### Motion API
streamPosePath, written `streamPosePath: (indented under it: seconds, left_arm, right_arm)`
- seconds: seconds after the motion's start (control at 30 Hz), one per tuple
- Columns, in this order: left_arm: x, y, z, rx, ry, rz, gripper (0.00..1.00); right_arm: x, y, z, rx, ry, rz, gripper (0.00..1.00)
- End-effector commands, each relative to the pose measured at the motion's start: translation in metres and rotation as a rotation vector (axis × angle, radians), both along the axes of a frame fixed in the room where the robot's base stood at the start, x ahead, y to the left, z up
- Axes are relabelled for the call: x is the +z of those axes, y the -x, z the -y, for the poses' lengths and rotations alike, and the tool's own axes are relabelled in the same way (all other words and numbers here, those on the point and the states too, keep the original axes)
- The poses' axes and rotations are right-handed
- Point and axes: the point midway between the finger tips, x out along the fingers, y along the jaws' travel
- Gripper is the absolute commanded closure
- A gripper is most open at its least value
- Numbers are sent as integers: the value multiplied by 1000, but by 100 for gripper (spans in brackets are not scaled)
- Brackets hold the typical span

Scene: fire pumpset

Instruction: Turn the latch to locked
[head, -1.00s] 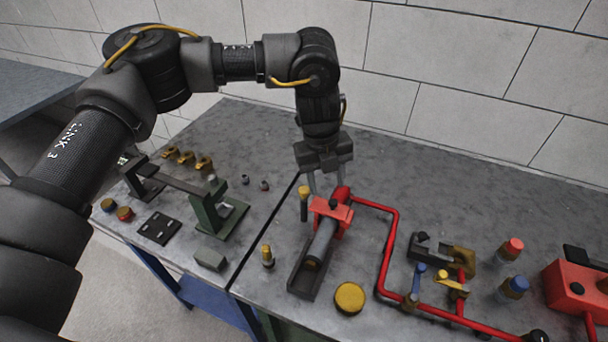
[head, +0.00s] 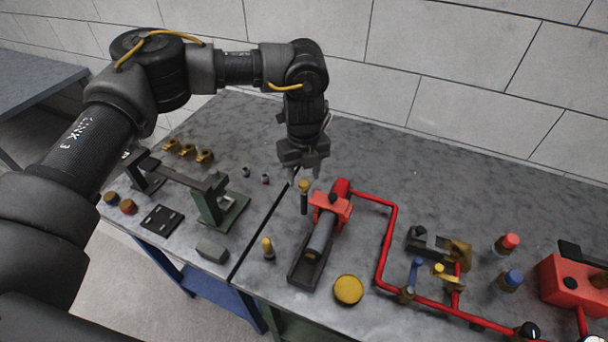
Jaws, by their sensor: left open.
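Just left of the block stands a dark upright lever with a yellow top (head: 304,187). I cannot tell for certain which of these parts is the latch. My left gripper (head: 304,174) points down above and slightly behind the yellow top, with its fingers apart and nothing seen between them. Whether a fingertip touches the yellow top cannot be made out. My right gripper is not in view.
A red pipe (head: 387,250) runs right from the block past blue and yellow valve handles. A green-based stand (head: 222,208) and a black plate (head: 162,219) are left of the table seam. A yellow disc (head: 348,290) lies in front. The back of the table is clear.

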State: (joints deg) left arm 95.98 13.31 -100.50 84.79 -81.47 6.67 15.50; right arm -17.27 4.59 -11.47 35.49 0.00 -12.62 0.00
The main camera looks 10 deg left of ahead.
Motion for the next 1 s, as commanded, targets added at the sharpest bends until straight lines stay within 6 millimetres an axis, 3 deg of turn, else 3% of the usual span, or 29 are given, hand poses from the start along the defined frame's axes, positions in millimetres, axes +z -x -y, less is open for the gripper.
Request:
streamPosePath:
  seconds: [0.2, 0.5, 0.83, 1.0]
  left_arm:
    - [-17, 0, 1, -1, -1, 1, 52]
    - [-20, 0, 1, -2, 0, 1, 52]
    - [-20, 0, 1, -2, 0, 1, 93]
    - [-20, 0, 1, -8, 0, 1, 96]
  right_arm:
    - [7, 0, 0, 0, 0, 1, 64]
    - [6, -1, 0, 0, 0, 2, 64]
    - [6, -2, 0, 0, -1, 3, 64]
    - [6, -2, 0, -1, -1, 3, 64]
